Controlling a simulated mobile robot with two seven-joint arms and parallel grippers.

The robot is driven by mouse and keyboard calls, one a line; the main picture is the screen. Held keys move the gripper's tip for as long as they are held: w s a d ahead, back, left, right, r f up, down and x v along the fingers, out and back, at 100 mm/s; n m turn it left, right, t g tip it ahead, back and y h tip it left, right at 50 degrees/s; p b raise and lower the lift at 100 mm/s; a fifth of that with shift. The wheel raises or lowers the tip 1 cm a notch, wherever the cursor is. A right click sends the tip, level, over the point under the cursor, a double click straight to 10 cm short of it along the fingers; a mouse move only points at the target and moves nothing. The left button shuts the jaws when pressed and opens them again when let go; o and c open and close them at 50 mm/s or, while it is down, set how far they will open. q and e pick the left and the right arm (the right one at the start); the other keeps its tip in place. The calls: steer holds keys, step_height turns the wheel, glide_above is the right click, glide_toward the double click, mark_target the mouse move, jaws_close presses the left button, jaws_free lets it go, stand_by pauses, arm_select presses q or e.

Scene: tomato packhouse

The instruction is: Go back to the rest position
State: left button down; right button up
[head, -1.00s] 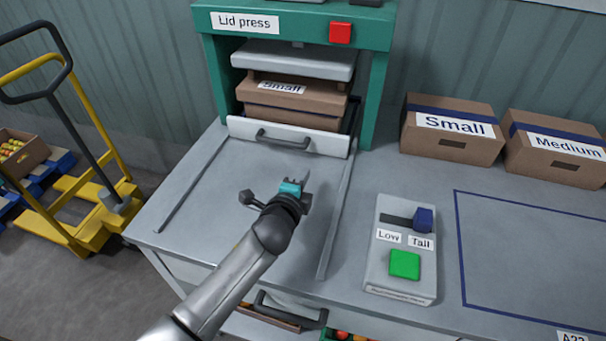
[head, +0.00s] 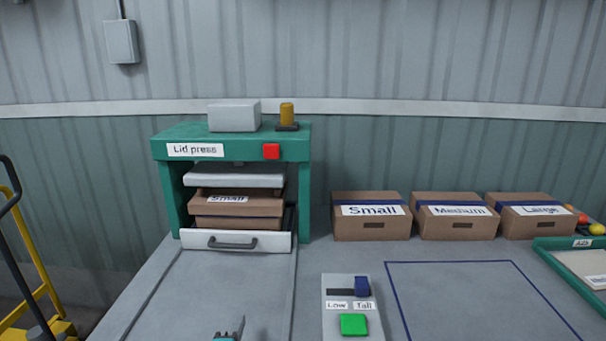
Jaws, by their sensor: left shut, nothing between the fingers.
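My left gripper (head: 229,334) shows only at the bottom edge of the head view, over the bare worktop in front of the lid press (head: 305,205). Its fingertips are shut with nothing between them; the rest of the arm is out of view. It is apart from the press drawer (head: 268,242), which is pushed in under the press plate (head: 235,179). A closed box labelled Small (head: 238,210) sits in the press below the plate. My right gripper is not in view.
Boxes labelled Small (head: 372,228), Medium (head: 455,227) and Large (head: 538,226) stand in a row at the back. A control panel with a blue slider (head: 362,287) at Tall and a green button (head: 354,325) is right of the gripper. A yellow pallet truck (head: 37,291) stands left.

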arm_select(q)
steer(key=s+a+f+n+g, duration=0.15)
steer(key=s+n+g, duration=0.5)
steer(key=s, duration=0.85)
steer(key=s+a+f+n+g, duration=0.15)
steer(key=s+n+g, duration=0.25)
steer(key=s+n, duration=0.8)
steer(key=s+f+m+g, duration=0.2)
steer(key=s+f+m, duration=0.15)
steer(key=f, duration=1.85)
steer(key=s+a+f, duration=0.2)
steer(key=s+f, duration=1.2)
steer(key=s, duration=0.2)
steer(key=shift+s+a+g, duration=0.15)
steer(key=shift+a+g, duration=0.1)
steer(key=shift+g, duration=0.1)
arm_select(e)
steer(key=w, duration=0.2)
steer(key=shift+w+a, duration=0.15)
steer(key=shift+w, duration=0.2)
